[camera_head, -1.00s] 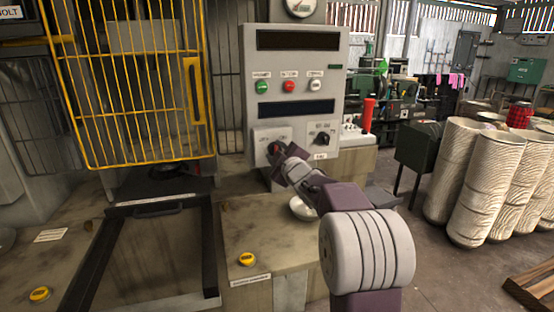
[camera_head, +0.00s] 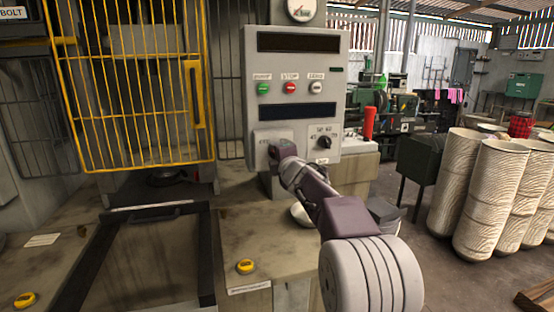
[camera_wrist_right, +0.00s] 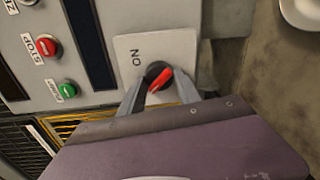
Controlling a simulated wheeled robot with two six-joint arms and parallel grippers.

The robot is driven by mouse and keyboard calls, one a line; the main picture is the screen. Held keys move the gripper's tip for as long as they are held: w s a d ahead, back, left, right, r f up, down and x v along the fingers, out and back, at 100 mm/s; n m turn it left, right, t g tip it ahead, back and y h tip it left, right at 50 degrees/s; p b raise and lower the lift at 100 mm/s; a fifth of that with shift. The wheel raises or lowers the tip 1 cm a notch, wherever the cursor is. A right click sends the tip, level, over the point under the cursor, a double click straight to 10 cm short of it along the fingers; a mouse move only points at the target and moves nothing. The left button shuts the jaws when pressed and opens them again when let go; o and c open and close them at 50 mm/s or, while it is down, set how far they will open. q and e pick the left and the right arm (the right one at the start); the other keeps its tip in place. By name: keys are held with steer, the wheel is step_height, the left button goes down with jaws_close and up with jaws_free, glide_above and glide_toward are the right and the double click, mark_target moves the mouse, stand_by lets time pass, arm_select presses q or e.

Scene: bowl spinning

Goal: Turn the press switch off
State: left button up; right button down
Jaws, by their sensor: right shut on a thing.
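The press switch is a red-handled knob on a black round base (camera_wrist_right: 158,76), set in a pale plate marked ON on the grey control panel (camera_head: 292,103). In the right wrist view the red handle points diagonally. My right gripper (camera_wrist_right: 164,84) is at the knob, one finger on each side, shut on it. In the head view this gripper (camera_head: 274,153) reaches the panel's lower left and hides the knob. My left gripper is not in view.
Green, red and white buttons (camera_head: 290,88) sit above the switch. A black selector knob (camera_head: 324,142) is to its right. A white bowl (camera_head: 299,214) stands on the bench below, partly behind my arm. A yellow cage gate (camera_head: 135,85) is at the left.

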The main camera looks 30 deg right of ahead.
steer(key=shift+r+n, duration=0.1)
steer(key=shift+n, duration=0.4)
steer(key=c, duration=0.9)
jaws_free()
steer(key=shift+s, duration=0.1)
steer(key=v, duration=0.9)
steer(key=shift+a, duration=0.1)
